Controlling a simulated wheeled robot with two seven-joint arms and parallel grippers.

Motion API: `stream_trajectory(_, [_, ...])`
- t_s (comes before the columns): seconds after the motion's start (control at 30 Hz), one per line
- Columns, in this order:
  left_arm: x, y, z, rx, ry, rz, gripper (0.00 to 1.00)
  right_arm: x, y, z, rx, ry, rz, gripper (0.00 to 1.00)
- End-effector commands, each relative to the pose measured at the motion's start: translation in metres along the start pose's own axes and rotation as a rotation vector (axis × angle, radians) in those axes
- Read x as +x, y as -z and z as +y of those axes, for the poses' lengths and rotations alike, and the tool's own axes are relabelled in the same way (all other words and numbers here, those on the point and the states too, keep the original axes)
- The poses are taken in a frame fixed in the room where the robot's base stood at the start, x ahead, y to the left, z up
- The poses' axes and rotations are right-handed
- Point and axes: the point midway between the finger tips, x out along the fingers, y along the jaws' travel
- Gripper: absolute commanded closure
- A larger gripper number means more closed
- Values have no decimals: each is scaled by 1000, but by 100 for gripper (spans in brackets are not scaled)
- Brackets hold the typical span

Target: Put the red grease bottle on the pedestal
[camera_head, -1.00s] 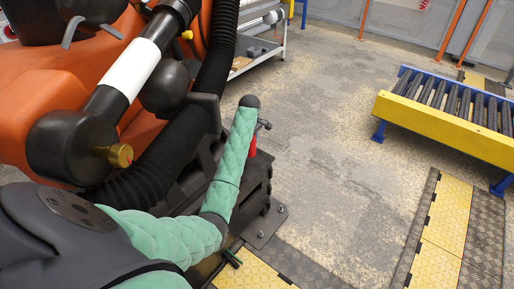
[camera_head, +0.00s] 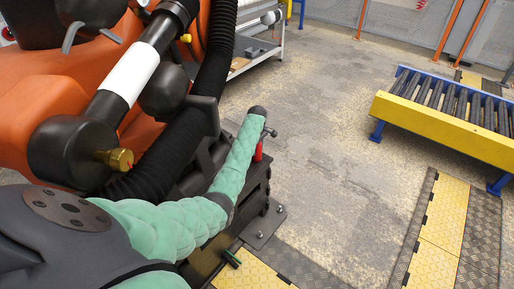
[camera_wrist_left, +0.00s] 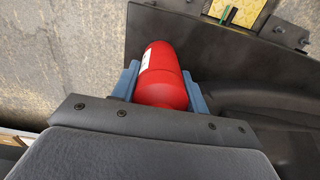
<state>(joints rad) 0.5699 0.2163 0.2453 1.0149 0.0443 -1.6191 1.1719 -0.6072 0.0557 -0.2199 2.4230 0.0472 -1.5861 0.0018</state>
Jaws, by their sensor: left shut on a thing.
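The red grease bottle (camera_head: 258,152) shows just below my left gripper (camera_head: 267,132) in the head view, partly hidden by my green-sleeved forearm. In the left wrist view the red bottle (camera_wrist_left: 165,75) sits between the two blue fingers of my left gripper (camera_wrist_left: 160,88), which is shut on it. A black pedestal (camera_head: 254,196) stands under the orange machine, beside and below the bottle. Its dark surface (camera_wrist_left: 225,60) also shows next to the bottle in the wrist view. I cannot tell whether the bottle touches it. My right gripper is not in view.
The large orange machine (camera_head: 60,85) with a black hose stands close on the left. A yellow and blue roller conveyor (camera_head: 445,128) is at the right. Yellow floor plates (camera_head: 440,225) lie in front of it. The concrete floor between is clear.

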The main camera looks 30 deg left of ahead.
Motion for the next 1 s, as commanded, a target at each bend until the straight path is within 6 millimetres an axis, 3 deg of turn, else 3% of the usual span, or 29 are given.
stream_trajectory(0.33, [2,0,0,0,-1,0,86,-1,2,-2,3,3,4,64])
stream_trajectory(0.37, [2,0,0,0,0,0,50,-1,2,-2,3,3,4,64])
stream_trajectory(0.43, [2,0,0,0,0,0,36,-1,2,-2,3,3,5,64])
stream_trajectory(0.47, [2,0,0,0,0,0,34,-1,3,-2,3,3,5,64])
stream_trajectory(0.8, [-1,0,0,0,-1,1,34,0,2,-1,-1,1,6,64])
stream_trajectory(1.0, [-25,0,1,0,-3,1,34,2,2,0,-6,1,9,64])
